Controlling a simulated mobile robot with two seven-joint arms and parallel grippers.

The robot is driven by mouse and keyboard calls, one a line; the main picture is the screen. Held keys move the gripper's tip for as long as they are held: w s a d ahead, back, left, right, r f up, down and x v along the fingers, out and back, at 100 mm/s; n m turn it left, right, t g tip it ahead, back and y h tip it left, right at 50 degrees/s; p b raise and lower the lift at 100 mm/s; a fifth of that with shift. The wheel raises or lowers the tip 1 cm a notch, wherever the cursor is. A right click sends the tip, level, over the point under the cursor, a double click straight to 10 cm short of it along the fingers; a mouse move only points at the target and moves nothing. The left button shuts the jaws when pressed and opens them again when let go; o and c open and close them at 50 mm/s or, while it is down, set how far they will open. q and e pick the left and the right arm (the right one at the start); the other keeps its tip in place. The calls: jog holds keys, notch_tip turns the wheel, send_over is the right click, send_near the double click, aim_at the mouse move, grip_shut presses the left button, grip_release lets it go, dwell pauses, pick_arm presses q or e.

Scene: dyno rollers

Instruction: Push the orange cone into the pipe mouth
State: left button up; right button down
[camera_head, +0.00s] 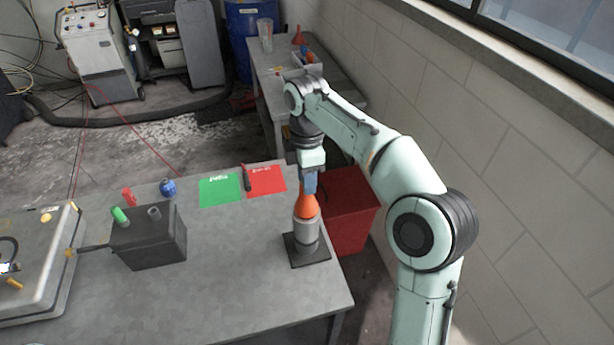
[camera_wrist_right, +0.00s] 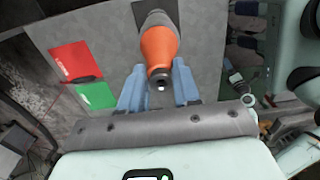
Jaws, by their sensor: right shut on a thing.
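The orange cone (camera_head: 306,207) stands upright at the mouth of a grey pipe (camera_head: 306,230); how deep it sits inside I cannot tell. The pipe rises from a dark square base plate (camera_head: 293,250) near the table's right edge. My right gripper (camera_head: 309,187) comes down from above and is shut on the cone's narrow upper end. In the right wrist view, the cone (camera_wrist_right: 157,48) lies between the two blue fingers of the gripper (camera_wrist_right: 158,80), with the grey pipe (camera_wrist_right: 156,17) beyond it. My left gripper is not in view.
A green mat (camera_head: 220,190) and a red mat (camera_head: 267,179) lie behind the pipe. A black box (camera_head: 150,245) with a green-capped post stands at left. A red cabinet (camera_head: 350,210) is beside the table's right edge. Bare tabletop (camera_head: 235,270) lies between box and pipe.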

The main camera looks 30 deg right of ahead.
jog(key=shift+f, duration=0.6)
dwell(0.4)
jog(key=c, duration=0.7)
grip_release()
notch_tip(320, 180, up, 12)
jog(key=shift+w+r, duration=0.1)
jog(key=shift+w, duration=0.05)
